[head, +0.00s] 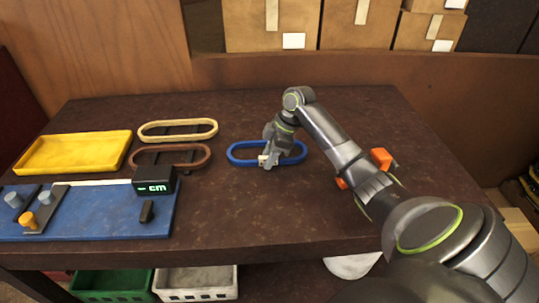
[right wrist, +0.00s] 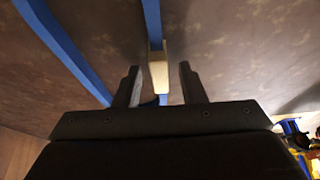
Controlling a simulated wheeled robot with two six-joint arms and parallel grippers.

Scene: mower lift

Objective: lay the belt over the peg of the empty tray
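A blue oval belt (head: 240,160) lies on the table, with a small cream tab on its near side. My right gripper (head: 266,160) is over the belt, pointing down. In the right wrist view its fingers (right wrist: 160,85) are apart, one on each side of the cream tab (right wrist: 158,70) and the blue strip, with gaps showing. A cream belt (head: 178,124) and a brown belt (head: 142,157) lie to the left. The yellow tray (head: 75,152) looks empty, with no peg visible in it. Grey pegs (head: 46,197) and a yellow peg (head: 27,220) stand on dark plates. My left gripper is out of view.
A blue board (head: 105,222) at the front left bears the plates, a black display (head: 153,188) reading "cm" and a small black block (head: 147,211). Orange pieces (head: 381,158) sit beside my right arm. Green (head: 110,283) and white (head: 195,282) crates are below the table.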

